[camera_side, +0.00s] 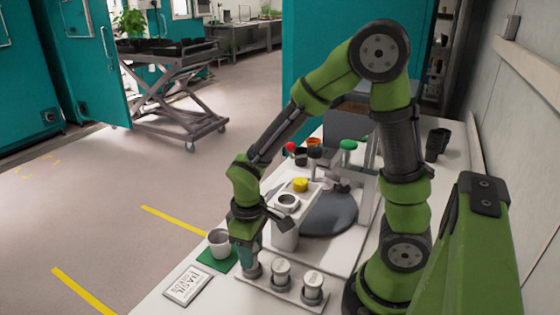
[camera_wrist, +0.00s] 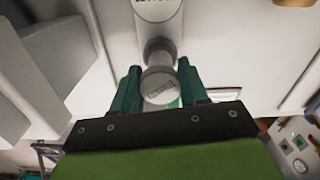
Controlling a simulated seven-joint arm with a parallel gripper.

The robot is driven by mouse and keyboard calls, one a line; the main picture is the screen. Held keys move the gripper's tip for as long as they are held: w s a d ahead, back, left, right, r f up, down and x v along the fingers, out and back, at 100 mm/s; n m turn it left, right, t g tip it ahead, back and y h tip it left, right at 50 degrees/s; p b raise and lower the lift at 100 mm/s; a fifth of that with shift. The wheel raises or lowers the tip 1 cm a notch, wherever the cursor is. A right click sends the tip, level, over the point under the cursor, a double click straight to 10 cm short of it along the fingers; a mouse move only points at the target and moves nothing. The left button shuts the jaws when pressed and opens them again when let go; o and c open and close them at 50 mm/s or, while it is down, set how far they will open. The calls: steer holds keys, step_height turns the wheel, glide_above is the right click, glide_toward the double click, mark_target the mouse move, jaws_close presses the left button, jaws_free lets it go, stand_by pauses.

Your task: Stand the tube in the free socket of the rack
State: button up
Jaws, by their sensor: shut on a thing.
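My gripper (camera_side: 249,260) reaches down at the left end of the grey rack (camera_side: 262,284), near the table's front. In the wrist view its two green fingers (camera_wrist: 160,88) are shut on the tube (camera_wrist: 160,86), seen from its round, marked end. In the side view the grey tube (camera_side: 253,271) shows just below the fingers and looks roughly upright. The rack bears two other tubes with pale tops, one in the middle (camera_side: 281,270) and one at the right (camera_side: 312,284). I cannot tell whether the held tube is inside a socket; the fingers hide the spot.
A white cup (camera_side: 219,241) stands on a green mat (camera_side: 206,257) close left of my gripper. A label plate (camera_side: 187,286) lies in front. Behind the rack are a white container (camera_side: 285,236), a yellow-capped item (camera_side: 300,185) and a dark round plate (camera_side: 335,213). Black cups (camera_side: 437,143) stand farther back.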

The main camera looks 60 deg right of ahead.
steer(key=shift+f, duration=0.9)
steer(key=o, duration=1.1)
steer(key=shift+r, duration=4.3)
